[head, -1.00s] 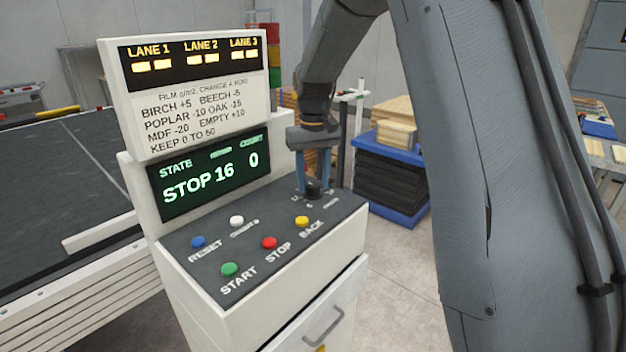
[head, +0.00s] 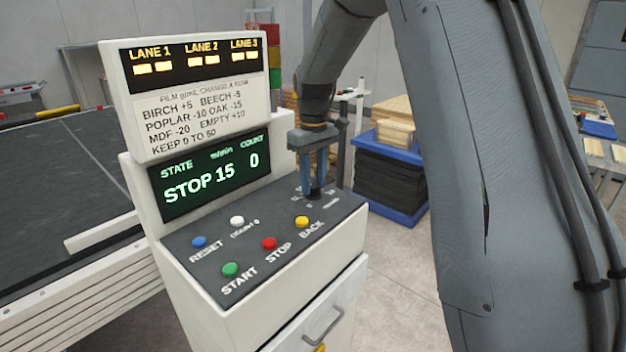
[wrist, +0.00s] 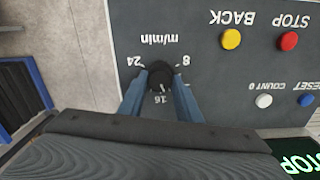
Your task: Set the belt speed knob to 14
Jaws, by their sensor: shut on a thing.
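The belt speed knob (wrist: 160,76) is a black round knob on the dark panel, marked m/min with 8, 16 and 24 around it in the wrist view, where the lettering appears upside down. A pale line on it points near the 16 mark. My gripper (wrist: 161,84) is shut on the knob, one blue finger on each side. In the head view my gripper (head: 315,192) reaches down to the panel's back right corner, and its fingers mostly hide the knob. The display (head: 210,178) reads STOP, 15 m/min and count 0.
Blue RESET (head: 199,243), white COUNT 0 (head: 237,221), green START (head: 231,269), red STOP (head: 269,243) and yellow BACK (head: 302,222) buttons sit on the panel left of my gripper. The display housing rises behind. A blue pallet (head: 390,205) with stacked boards stands to the right.

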